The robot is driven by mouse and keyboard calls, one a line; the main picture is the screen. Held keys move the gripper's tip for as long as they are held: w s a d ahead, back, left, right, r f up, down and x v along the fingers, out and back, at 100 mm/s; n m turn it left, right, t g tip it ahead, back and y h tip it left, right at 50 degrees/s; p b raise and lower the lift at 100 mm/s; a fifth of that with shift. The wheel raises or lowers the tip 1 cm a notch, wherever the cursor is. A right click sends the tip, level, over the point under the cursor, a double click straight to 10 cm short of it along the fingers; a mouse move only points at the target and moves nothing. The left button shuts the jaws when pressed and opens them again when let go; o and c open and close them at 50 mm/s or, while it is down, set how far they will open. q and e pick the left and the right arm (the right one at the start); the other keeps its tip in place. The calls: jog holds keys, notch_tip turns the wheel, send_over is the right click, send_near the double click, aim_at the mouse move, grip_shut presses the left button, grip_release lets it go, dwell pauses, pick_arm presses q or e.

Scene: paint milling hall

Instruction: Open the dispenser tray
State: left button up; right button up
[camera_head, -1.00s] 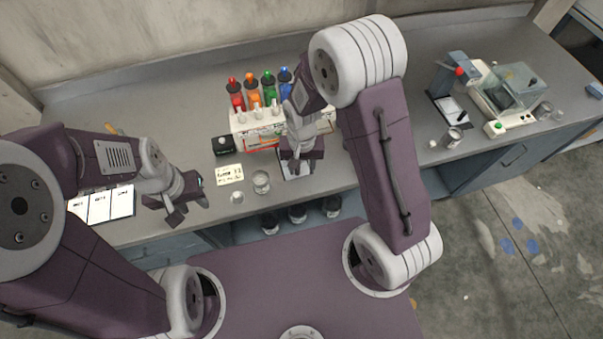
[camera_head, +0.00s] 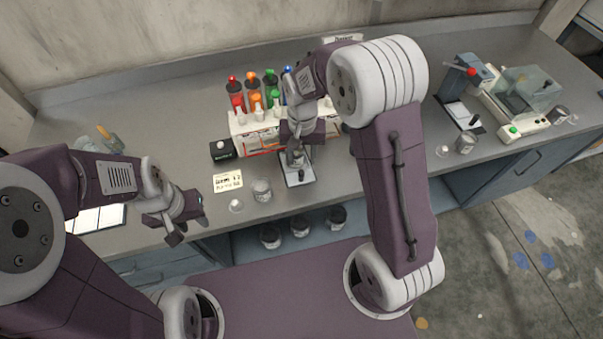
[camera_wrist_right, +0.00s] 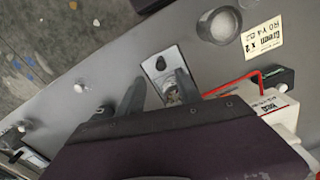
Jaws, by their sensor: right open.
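The dispenser (camera_head: 245,143) is a white unit at the back of the bench, with red, orange, green and blue bottles on top. Thin red bars show along its front, and one red bar (camera_wrist_right: 232,84) shows in the right wrist view. A small pale plate with a dark rim (camera_head: 302,181) lies in front of it and also shows in the right wrist view (camera_wrist_right: 158,64). My right gripper (camera_head: 296,160) is open, pointing down over this plate and hiding part of it and of the dispenser's front. My left gripper (camera_head: 188,231) is open and empty near the bench's front edge.
A label card (camera_head: 227,181), a glass jar (camera_head: 262,190) and a small black box (camera_head: 222,150) are left of the plate. Several jars stand on a shelf below. A machine with a clear cover (camera_head: 525,88) is at the right.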

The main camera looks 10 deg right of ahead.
aim_at(301, 171)
jog(key=f, duration=0.6)
jog(key=shift+a+f, duration=0.25)
jog(key=shift+f, duration=0.1)
jog(key=shift+d+f, duration=0.15)
jog(key=shift+f, duration=0.4)
grip_shut()
dwell(0.4)
